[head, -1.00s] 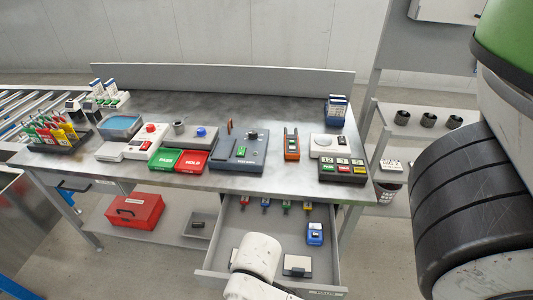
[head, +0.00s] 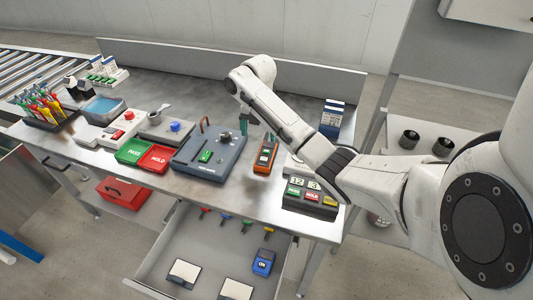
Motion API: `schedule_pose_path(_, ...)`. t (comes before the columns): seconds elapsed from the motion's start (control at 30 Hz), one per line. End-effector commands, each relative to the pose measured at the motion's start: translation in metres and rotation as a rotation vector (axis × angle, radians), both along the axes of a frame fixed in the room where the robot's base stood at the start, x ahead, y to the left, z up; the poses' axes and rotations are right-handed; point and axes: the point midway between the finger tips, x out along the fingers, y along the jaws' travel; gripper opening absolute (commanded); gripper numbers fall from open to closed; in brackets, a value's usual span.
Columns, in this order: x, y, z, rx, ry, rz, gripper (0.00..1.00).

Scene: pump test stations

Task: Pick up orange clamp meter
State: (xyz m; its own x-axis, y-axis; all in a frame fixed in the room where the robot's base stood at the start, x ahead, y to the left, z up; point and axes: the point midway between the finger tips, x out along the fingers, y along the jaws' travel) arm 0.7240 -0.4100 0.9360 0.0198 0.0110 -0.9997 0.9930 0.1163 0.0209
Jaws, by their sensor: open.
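The orange clamp meter (head: 264,157) lies on the workbench, right of the dark grey test station and left of the box with coloured buttons. Its orange body has a dark face, and its jaw end points toward the back of the bench. My arm reaches in from the right over the bench. My gripper (head: 243,124) hangs below the wrist, small in the picture, above the bench just left of and behind the meter. It is open and appears empty, apart from the meter. The fingers are partly hard to make out.
The grey test station (head: 208,156) is close on the left, and the button box (head: 310,200) on the right. Blue-white boxes (head: 332,118) stand behind. Below, an open drawer (head: 160,262) juts out, holding a blue device (head: 263,262) and several small tools.

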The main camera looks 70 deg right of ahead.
Motion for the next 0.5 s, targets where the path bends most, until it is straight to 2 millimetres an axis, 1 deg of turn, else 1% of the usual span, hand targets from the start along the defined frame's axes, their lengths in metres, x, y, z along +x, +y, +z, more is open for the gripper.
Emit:
schedule_pose_path(0.03,-0.006,-0.011,0.004,-0.007,0.011,0.016,0.92)
schedule_pose_path(0.13,-0.012,-0.019,0.000,-0.009,0.022,0.038,0.92)
schedule_pose_path(0.4,-0.013,-0.020,-0.039,-0.010,0.023,0.041,0.92)
schedule_pose_path(0.5,-0.013,-0.020,-0.047,-0.010,0.022,0.041,0.92)
